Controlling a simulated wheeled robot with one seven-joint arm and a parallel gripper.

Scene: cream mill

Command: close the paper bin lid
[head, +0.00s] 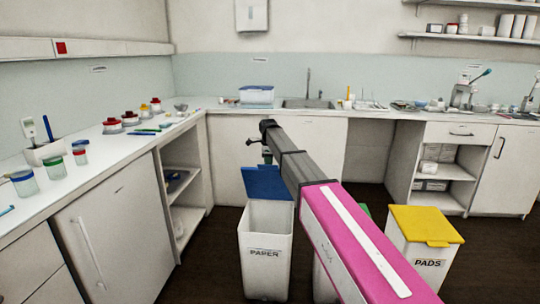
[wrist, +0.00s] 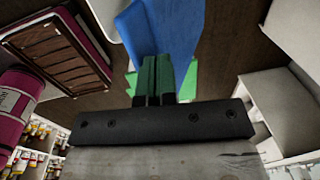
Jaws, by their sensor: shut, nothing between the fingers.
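The white paper bin (head: 265,270), labelled PAPER, stands on the floor in the middle of the head view. Its blue lid (head: 266,183) is open and stands raised at the back of the bin. My gripper (head: 267,157) hangs at the far end of my arm, just above and behind the lid's top edge. In the wrist view its green fingers (wrist: 163,62) are shut together and empty, with the blue lid (wrist: 165,22) beyond the tips. I cannot tell whether they touch it.
The pads bin (head: 415,258) with a closed yellow lid stands at right. Another bin with a green lid (head: 364,210) is mostly hidden behind my arm. Left counter (head: 100,175) and back cabinets (head: 233,150) border the bins. Dark floor (head: 215,250) is clear left of the paper bin.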

